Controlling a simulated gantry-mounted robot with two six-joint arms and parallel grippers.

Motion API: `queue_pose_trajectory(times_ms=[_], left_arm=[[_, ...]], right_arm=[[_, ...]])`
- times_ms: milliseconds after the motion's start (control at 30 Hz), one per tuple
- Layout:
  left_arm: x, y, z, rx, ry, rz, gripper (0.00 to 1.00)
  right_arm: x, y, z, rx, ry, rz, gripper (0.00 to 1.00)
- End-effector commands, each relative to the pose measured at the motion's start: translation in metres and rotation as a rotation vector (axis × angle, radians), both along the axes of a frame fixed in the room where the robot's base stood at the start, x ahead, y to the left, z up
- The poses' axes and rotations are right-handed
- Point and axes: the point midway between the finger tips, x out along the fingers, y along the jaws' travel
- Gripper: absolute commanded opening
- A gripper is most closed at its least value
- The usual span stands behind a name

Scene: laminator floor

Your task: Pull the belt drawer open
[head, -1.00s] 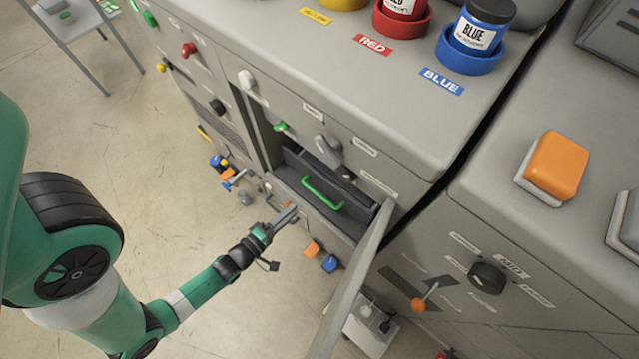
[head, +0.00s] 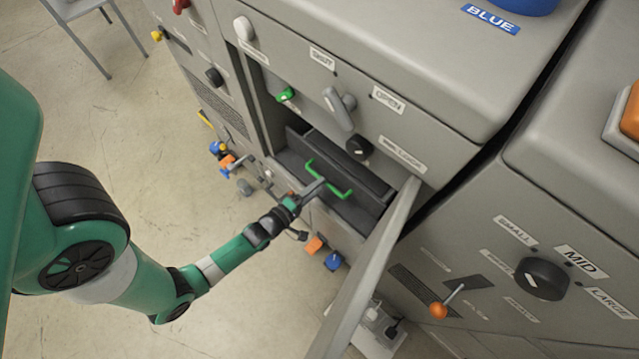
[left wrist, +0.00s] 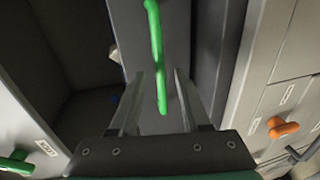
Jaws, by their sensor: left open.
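The belt drawer (head: 364,212) is a dark grey tray low in an open bay of the grey machine. Its green bar handle (head: 326,177) faces me; the handle also shows in the left wrist view (left wrist: 157,50). My left gripper (head: 314,188) is at the handle's near end. In the left wrist view my left gripper (left wrist: 157,90) is open, with its two fingers on either side of the handle's lower end. I cannot tell whether they touch it. My right gripper is not in view.
An open grey door panel (head: 370,275) sticks out just right of the drawer. Above the bay are a grey lever (head: 339,108) and a black knob (head: 359,147). An orange-tipped lever (head: 439,309) is at the right. Floor at left is mostly clear.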

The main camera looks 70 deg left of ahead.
Motion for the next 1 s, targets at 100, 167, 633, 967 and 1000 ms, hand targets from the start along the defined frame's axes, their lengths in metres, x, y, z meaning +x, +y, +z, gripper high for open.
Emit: queue_pose_trajectory(times_ms=[100,167,633,967,1000], left_arm=[[0.0108,0.0054,-0.0038,0.0,-0.001,0.0,0.47],[0.0129,0.0067,-0.0037,0.0,0.0,0.0,0.47],[0.0134,0.007,-0.0029,0.0,0.001,0.0,0.05],[0.0134,0.007,-0.0028,0.0,0.0,0.0,0.0],[0.0134,0.007,-0.0028,0.0,0.0,0.0,0.0]], right_arm=[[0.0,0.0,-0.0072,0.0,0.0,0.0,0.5],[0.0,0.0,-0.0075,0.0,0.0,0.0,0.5],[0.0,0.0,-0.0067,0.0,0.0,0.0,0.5],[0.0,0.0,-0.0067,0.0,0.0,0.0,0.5],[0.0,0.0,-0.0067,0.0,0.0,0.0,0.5]])
